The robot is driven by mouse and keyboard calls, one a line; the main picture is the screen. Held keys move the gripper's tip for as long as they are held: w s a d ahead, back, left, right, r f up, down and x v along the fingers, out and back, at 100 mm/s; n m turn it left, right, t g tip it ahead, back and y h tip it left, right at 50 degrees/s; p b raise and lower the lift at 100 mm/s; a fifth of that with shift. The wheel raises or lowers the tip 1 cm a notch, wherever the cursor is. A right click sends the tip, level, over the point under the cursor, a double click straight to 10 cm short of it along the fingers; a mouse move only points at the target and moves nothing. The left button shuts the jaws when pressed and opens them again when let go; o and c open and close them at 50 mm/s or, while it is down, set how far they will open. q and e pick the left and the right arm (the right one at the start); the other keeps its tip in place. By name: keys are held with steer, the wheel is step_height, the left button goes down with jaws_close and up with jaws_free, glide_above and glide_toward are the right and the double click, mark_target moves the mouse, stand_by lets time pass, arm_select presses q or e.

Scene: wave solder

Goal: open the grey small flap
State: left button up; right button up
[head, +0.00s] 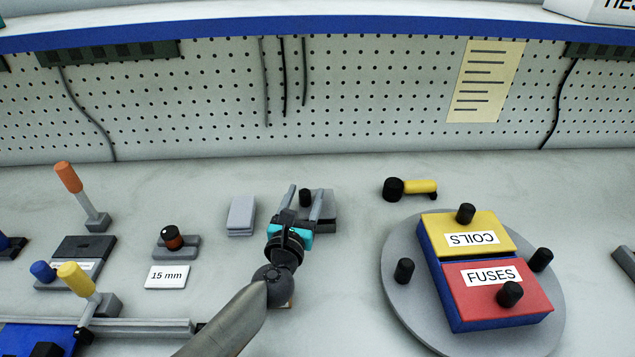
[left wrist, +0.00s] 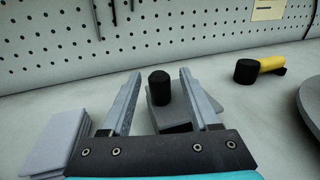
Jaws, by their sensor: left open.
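The grey small flap (head: 328,213) lies on a low grey block on the bench, partly hidden behind my left gripper in the head view. A black knob (head: 306,197) stands on it. In the left wrist view the black knob (left wrist: 159,87) and the grey flap (left wrist: 176,113) show ahead, between and just beyond the fingers. My left gripper (head: 303,192) is open, with a finger on each side of the knob in the picture. I cannot tell whether either finger touches it. My right gripper is in neither view.
A grey block (head: 241,215) stands just left of my left gripper. A yellow-handled black knob piece (head: 410,188) lies to the right, near a round grey turntable (head: 400,309) bearing the COILS and FUSES box (head: 443,290). A red-and-black knob (head: 172,238) and levers stand left.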

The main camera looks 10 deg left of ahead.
arm_select(q)
steer(key=shift+w, duration=0.5)
steer(key=shift+s, duration=0.1)
jaws_close()
stand_by(1.1)
